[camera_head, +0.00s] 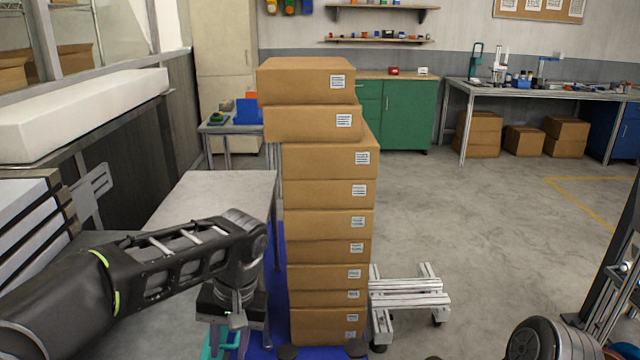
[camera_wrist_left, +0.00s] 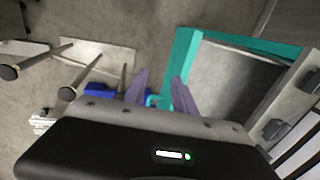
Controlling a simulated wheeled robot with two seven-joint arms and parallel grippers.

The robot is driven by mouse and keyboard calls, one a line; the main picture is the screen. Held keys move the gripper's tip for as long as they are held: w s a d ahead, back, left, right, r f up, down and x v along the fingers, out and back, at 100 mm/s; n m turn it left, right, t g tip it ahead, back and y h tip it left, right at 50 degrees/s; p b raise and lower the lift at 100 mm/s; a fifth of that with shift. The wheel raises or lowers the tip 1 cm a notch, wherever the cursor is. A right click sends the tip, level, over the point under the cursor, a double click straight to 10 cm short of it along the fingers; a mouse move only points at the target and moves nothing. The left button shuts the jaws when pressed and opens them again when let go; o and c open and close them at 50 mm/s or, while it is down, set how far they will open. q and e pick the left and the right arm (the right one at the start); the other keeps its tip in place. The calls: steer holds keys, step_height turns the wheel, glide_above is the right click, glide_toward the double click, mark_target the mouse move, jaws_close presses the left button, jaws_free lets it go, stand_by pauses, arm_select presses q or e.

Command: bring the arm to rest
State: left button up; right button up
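My left arm comes in from the left in the head view, bent down at the wrist, with its left gripper (camera_head: 224,338) low beside the stack of boxes. In the left wrist view the two purple-grey fingers of the left gripper (camera_wrist_left: 160,82) stand apart. A teal frame (camera_wrist_left: 185,50) lies beyond them, and a small teal part shows in the gap; I cannot tell whether anything touches it. Teal also shows below the wrist in the head view (camera_head: 212,345). My right gripper is not in view.
A tall stack of cardboard boxes (camera_head: 330,195) stands right of the left wrist, its upper boxes offset. A pale table (camera_head: 215,195) lies behind the left arm. A low white slatted stand (camera_head: 410,300) is right of the boxes. Open floor (camera_head: 480,230) extends right.

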arm_select(q)
steer(key=w+d+f+m+t+h, duration=0.35)
steer(key=w+d+f, duration=0.2)
steer(key=d, duration=0.45)
steer(key=s+d+f+h+p, duration=0.1)
steer(key=s+d+f+h, duration=0.1)
steer(key=f, duration=0.5)
steer(key=s+d+f+h, duration=0.1)
steer(key=s+d+f, duration=0.15)
steer(key=f, duration=0.35)
steer(key=s+a+f+n+g+p, duration=0.1)
steer(key=s+a+f+n, duration=0.1)
steer(key=s+f, duration=0.5)
steer(key=s+a+f+n+g+p, duration=0.1)
steer(key=s+a+f+n+g, duration=0.1)
steer(key=s+f, duration=0.6)
steer(key=s+a+n, duration=0.1)
steer(key=s, duration=0.6)
steer(key=shift+s+a+f, duration=0.2)
steer(key=shift+a+f, duration=0.05)
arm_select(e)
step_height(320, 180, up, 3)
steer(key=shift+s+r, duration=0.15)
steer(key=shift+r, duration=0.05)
